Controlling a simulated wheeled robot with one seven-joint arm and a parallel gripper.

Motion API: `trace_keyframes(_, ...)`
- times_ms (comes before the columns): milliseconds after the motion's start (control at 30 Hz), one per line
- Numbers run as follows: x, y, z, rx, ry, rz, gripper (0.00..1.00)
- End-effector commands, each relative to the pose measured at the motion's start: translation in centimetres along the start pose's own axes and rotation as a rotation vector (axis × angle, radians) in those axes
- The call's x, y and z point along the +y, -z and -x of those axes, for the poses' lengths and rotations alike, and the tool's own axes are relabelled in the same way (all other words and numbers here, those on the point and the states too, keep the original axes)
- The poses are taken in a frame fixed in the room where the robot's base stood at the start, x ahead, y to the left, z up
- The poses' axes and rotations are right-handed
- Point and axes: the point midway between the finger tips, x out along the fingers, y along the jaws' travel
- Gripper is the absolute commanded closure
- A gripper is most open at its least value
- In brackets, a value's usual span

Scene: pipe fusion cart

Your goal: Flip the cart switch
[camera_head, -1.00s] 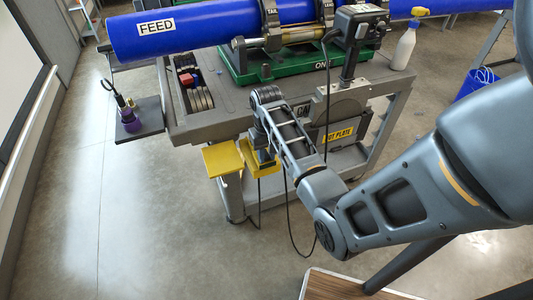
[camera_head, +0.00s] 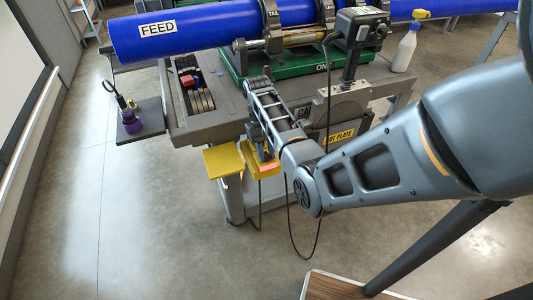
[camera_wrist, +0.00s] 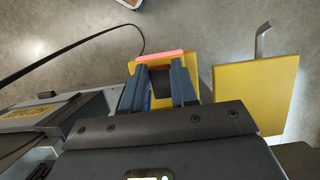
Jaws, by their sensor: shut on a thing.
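The cart switch is a yellow box (camera_head: 258,170) on the near side of the cart, and the wrist view also shows the yellow box (camera_wrist: 195,62). A red-orange strip (camera_wrist: 160,56) glows along its far edge; it shows as an orange patch in the head view (camera_head: 269,167). My gripper (camera_wrist: 160,72) points at the box. Its two blue-grey fingers stand either side of a dark block (camera_wrist: 161,86) on the box and are shut on it. In the head view the fingertips are mostly hidden. A flat yellow plate (camera_head: 223,161) stands beside the box.
The grey cart (camera_head: 205,125) carries a blue FEED pipe (camera_head: 200,30) and a green base. A black cable hangs below the switch box. A side shelf (camera_head: 135,130) with a purple item juts out left. A white spray bottle (camera_head: 404,50) stands right. Floor at left is clear.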

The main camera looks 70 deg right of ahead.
Motion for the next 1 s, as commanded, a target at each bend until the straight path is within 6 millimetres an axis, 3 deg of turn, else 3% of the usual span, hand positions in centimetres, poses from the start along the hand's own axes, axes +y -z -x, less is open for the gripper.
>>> trace_keyframes(300,0.0,0.0,0.0,-0.003,0.000,0.000,1.00)
trace_keyframes(333,0.0,0.0,0.0,-0.003,0.000,0.000,0.70)
trace_keyframes(567,0.0,0.0,0.0,-0.003,0.000,0.000,0.47)
trace_keyframes(833,-0.1,0.1,0.2,-0.003,0.000,0.001,0.47)
trace_keyframes(1000,-0.6,0.6,2.0,-0.001,-0.001,0.003,0.47)
